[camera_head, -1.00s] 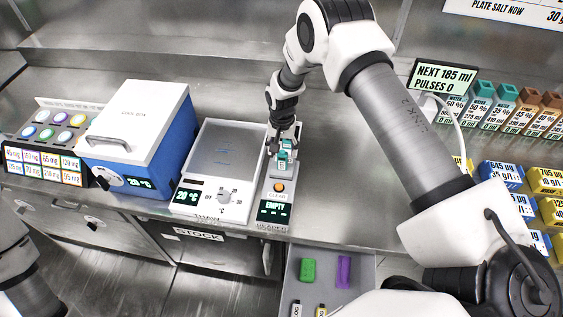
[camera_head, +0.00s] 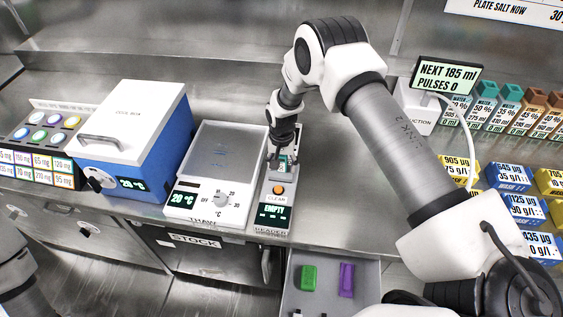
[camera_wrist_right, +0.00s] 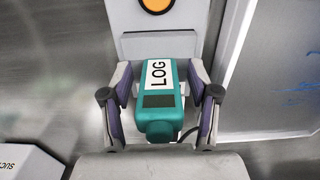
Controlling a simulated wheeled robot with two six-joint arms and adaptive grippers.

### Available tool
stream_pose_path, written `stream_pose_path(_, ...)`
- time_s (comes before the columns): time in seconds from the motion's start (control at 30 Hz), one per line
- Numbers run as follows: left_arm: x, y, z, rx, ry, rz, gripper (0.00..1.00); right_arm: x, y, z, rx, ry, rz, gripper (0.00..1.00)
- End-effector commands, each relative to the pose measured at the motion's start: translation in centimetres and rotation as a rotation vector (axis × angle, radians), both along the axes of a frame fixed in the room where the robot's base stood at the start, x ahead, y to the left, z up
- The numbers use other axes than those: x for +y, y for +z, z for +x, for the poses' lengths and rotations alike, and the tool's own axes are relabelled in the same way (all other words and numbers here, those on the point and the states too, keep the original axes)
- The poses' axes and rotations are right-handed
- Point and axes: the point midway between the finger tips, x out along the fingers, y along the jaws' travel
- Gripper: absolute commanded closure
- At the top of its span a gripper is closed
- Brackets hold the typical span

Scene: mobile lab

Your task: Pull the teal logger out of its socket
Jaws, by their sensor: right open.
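The teal logger (camera_wrist_right: 165,108), with a white LOG label, stands at the narrow reader unit (camera_head: 270,225); it shows small and partly covered in the head view (camera_head: 283,165). The reader's screen reads EMPTY. My right gripper (camera_head: 280,158) is over the logger. In the wrist view my right gripper (camera_wrist_right: 160,85) is open, with one finger on each side of the logger; I cannot tell whether they touch it. The logger's lower end and the socket are hidden. My left gripper is out of view.
The thaw plate (camera_head: 232,150) and a blue-and-white cool box (camera_head: 135,120) stand left of the reader. An open drawer (camera_head: 372,285) below holds a green block (camera_head: 308,277) and a purple block (camera_head: 346,280). Coloured boxes (camera_head: 507,178) stand at the right.

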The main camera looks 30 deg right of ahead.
Motion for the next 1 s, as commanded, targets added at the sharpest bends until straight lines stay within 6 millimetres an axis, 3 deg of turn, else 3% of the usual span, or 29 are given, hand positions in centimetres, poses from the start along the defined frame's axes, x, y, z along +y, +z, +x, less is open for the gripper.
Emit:
stream_pose_path(0.87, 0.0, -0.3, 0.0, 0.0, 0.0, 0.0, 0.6, -0.01, -0.01, -0.03, 0.0, 0.0, 0.0, 0.4)
stream_pose_path(1.0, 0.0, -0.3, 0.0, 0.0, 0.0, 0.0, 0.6, -0.01, -0.02, -0.03, 0.0, 0.0, 0.0, 0.89)
